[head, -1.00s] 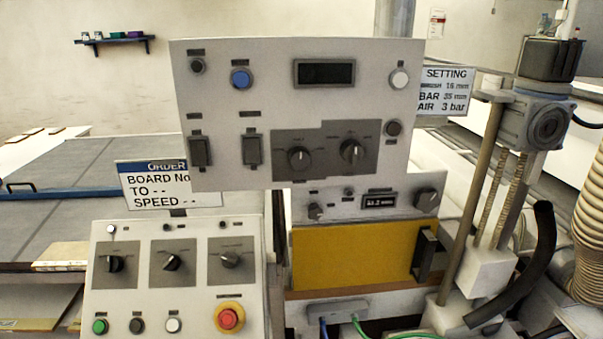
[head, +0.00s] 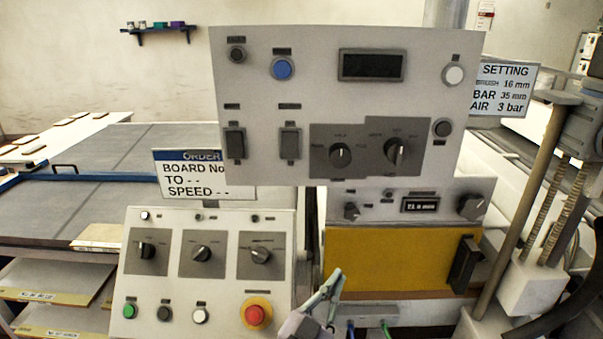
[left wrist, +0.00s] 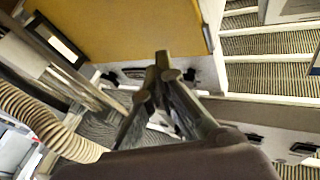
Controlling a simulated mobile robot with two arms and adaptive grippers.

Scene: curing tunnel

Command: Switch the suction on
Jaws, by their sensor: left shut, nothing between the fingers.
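The lower-left panel (head: 215,225) has several rotary knobs (head: 202,253), small buttons and a red emergency stop (head: 256,315). The labels are too small to read, so I cannot tell which control is the suction. My left gripper (head: 331,285) is shut and empty in front of the yellow front; it also shows in the left wrist view (left wrist: 162,58). My right gripper is out of view.
An order sign (head: 205,180) stands behind the lower-left panel. Posts and a hose are at the right. Board racks (head: 60,305) are at the left.

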